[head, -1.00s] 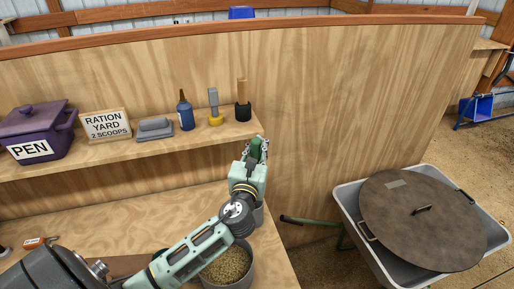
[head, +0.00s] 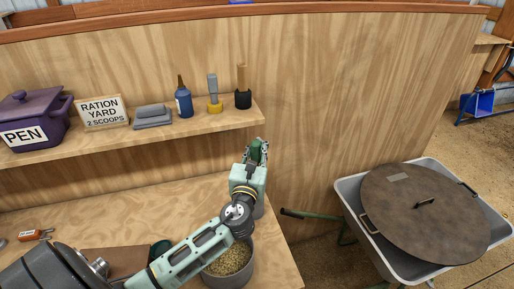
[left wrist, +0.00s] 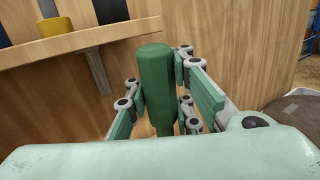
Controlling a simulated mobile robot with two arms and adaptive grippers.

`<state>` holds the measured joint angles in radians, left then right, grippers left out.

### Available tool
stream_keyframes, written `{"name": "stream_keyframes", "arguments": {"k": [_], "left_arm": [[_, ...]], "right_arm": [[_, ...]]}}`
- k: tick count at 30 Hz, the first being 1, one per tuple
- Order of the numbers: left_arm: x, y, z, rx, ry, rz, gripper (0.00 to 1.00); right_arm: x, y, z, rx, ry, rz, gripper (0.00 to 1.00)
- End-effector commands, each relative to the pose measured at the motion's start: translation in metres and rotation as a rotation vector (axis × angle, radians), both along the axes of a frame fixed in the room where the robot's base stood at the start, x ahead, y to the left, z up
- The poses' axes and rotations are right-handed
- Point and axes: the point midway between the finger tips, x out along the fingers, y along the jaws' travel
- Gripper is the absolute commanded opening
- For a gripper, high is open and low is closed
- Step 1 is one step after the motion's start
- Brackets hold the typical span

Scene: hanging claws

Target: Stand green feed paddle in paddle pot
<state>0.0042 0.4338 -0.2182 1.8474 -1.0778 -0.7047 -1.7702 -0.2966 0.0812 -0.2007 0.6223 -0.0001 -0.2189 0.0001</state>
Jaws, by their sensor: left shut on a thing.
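My left gripper (head: 257,152) is shut on the green feed paddle (head: 255,153), above the right end of the lower bench. In the left wrist view the paddle's thick green handle (left wrist: 154,80) stands upright between the fingers; its lower part is hidden. My right gripper is not in view.
A grey tub of grain (head: 229,264) stands under my left forearm. The shelf (head: 150,135) above holds a purple PEN pot (head: 36,118), a sign (head: 102,112), a blue bottle (head: 184,103) and brushes. A wheelbarrow (head: 350,190) with a round lid (head: 425,212) stands right.

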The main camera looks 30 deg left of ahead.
Motion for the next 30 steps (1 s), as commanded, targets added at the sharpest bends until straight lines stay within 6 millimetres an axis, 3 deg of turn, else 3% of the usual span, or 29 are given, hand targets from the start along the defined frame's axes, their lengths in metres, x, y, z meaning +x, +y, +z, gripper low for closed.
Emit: {"name": "stream_keyframes", "arguments": {"k": [21, 30], "left_arm": [[0.0, 0.0, -0.069, 0.0, 0.0, 0.0, 0.0], [0.0, 0.0, -0.088, 0.001, 0.0, 0.0, 0.0]], "right_arm": [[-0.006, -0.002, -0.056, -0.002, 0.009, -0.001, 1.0], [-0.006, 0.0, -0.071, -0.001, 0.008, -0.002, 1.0]]}}
